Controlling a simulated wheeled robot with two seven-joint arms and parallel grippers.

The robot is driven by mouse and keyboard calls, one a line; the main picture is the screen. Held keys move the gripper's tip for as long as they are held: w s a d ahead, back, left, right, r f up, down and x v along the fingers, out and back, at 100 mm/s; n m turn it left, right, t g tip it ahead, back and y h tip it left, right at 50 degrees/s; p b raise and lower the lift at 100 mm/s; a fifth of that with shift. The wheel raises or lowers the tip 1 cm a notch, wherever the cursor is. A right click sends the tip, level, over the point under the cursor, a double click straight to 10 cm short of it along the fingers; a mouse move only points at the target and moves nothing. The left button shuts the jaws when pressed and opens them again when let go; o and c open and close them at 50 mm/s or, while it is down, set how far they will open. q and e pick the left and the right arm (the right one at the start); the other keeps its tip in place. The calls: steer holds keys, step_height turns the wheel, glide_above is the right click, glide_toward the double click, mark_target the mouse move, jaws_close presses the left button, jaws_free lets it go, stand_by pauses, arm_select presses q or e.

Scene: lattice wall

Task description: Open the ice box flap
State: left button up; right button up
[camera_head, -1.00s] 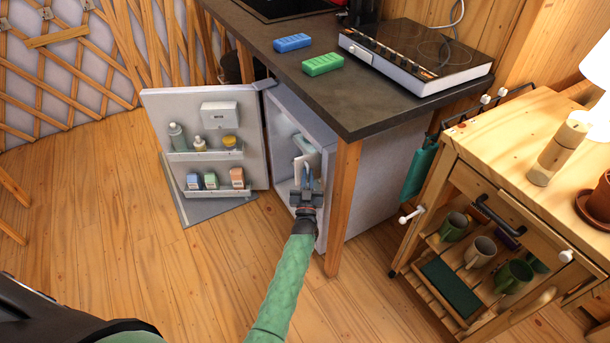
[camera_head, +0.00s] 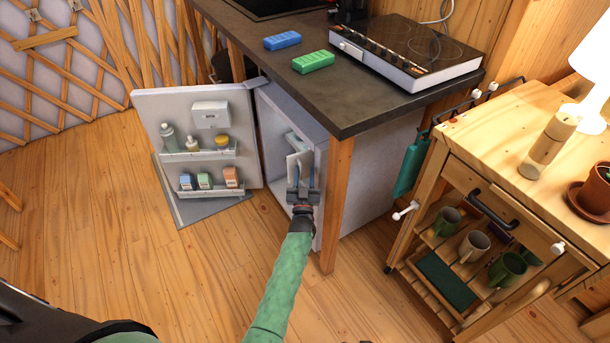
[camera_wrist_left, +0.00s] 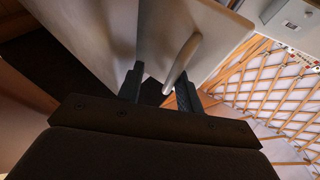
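The white ice box flap (camera_head: 300,158) shows as a pale panel inside the open fridge (camera_head: 375,180). In the left wrist view the flap (camera_wrist_left: 208,38) fills the upper middle, with a pale curved handle (camera_wrist_left: 183,58) on it. My left gripper (camera_head: 302,180) reaches into the fridge opening at the flap. In the wrist view its dark fingers (camera_wrist_left: 160,88) are apart, with the handle's lower end between them, closer to the right finger. A gap shows beside the left finger. Whether they touch the handle is unclear. My right gripper is out of view.
The fridge door (camera_head: 200,125) stands wide open to the left, with bottles and cartons on its shelves. A dark countertop (camera_head: 300,85) with a wooden post (camera_head: 338,205) overhangs the fridge. A wooden cart (camera_head: 455,200) with mugs stands at right. Floor (camera_head: 150,270) is clear at left.

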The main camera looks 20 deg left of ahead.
arm_select(q)
steer(key=shift+a+r, duration=0.1)
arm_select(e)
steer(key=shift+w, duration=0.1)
